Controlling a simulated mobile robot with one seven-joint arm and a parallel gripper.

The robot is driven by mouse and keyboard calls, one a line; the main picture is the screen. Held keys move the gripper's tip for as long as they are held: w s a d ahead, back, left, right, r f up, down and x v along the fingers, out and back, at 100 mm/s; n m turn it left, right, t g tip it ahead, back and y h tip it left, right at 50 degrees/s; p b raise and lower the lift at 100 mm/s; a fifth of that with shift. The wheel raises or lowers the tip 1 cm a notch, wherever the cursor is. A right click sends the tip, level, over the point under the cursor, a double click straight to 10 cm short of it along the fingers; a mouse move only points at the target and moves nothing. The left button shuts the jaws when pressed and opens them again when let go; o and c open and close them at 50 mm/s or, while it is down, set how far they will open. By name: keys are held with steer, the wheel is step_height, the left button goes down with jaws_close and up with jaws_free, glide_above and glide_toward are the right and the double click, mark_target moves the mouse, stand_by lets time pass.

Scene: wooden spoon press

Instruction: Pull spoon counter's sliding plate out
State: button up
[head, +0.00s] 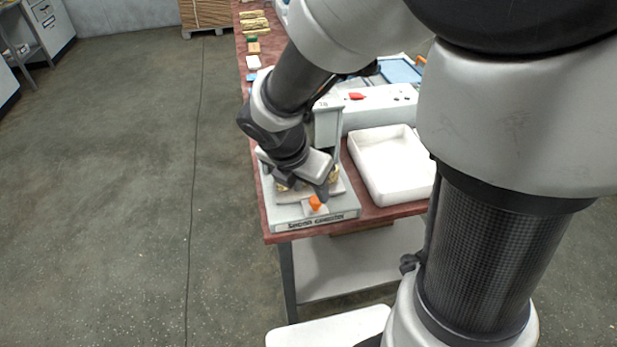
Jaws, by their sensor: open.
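The spoon counter (346,212) is a grey machine with a lettered front edge, at the near left corner of the red-brown table. Its sliding plate (290,211) is a pale sheet low on the base, with an orange knob (315,202) at its front. My gripper (303,189) is open and points down over the plate, just behind the knob. I cannot tell whether a finger touches the plate or knob. My wrist and hand hide much of the plate's rear and the machine's middle.
A white empty tray (392,183) stands right of the counter. A grey housing with a red part (356,96) is behind it. Small wooden bundles (255,24) and blocks lie along the table's far left edge. The floor (130,180) to the left is clear.

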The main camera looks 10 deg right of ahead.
steer(key=p+v, duration=0.2)
steer(key=v, duration=0.9)
steer(key=shift+r+p, duration=0.15)
steer(key=shift+p, duration=0.25)
steer(key=s+d+r+m+t+y+p, duration=0.1)
steer(key=s+d+r+m+p, duration=0.1)
steer(key=s+r+m+p, duration=0.3)
steer(key=s+d+r+m+t+y+p, duration=0.1)
steer(key=s+r+m+p, duration=0.4)
steer(key=r+m, duration=0.9)
steer(key=d+m+y+p, duration=0.1)
steer(key=d+m, duration=0.1)
steer(key=m, duration=0.6)
steer(key=shift+d, duration=0.25)
